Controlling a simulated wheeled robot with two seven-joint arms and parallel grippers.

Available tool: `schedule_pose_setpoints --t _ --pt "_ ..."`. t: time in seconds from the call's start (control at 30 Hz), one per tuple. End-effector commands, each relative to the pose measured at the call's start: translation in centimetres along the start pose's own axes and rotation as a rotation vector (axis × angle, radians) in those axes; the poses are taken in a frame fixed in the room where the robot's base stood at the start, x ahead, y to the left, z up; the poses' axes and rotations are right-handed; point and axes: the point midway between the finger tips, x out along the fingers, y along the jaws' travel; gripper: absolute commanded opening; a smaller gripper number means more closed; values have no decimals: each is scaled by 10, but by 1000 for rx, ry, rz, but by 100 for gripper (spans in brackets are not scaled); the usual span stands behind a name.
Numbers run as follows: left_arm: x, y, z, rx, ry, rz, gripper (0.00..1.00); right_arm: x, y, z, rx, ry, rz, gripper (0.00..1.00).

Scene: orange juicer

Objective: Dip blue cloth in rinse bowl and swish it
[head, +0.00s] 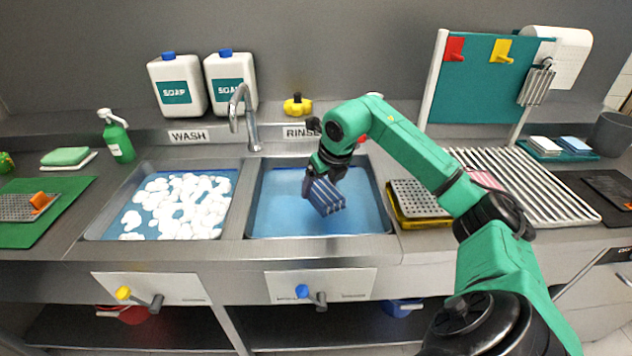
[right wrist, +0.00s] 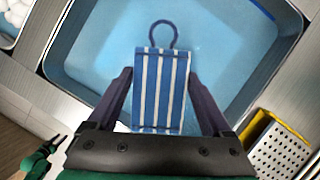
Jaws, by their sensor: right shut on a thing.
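The blue cloth (head: 327,197), with white stripes and a loop, is in my right gripper (head: 323,187), over the middle of the rinse bowl (head: 262,237). In the right wrist view the cloth (right wrist: 163,90) sits between the two dark fingers of my right gripper (right wrist: 160,80), its loop pointing away. The rinse bowl is a steel basin of clear blue water; its rim shows in the right wrist view (right wrist: 48,68). I cannot tell whether the cloth's lower edge touches the water. Part of my left gripper (right wrist: 58,144) seems to show small at the lower left of the right wrist view.
The wash basin (head: 92,236) with white foam lies left of the rinse bowl. The tap (head: 250,122) stands behind, between the basins. A perforated metal tray (head: 418,199) on a yellow one and a slatted rack (head: 535,190) lie to the right.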

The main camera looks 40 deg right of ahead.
Motion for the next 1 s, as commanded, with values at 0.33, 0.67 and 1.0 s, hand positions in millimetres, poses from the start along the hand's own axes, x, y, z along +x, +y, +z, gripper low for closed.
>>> schedule_pose_setpoints --t 0.33,0.67,1.0 --pt "64 5 6 1 -1 5 50 66 1 -28 0 2 2 39" --pt "109 2 11 -2 -1 1 50 117 0 -49 0 1 -1 39" --pt "132 2 12 -2 0 0 50 146 1 -60 0 1 1 39"
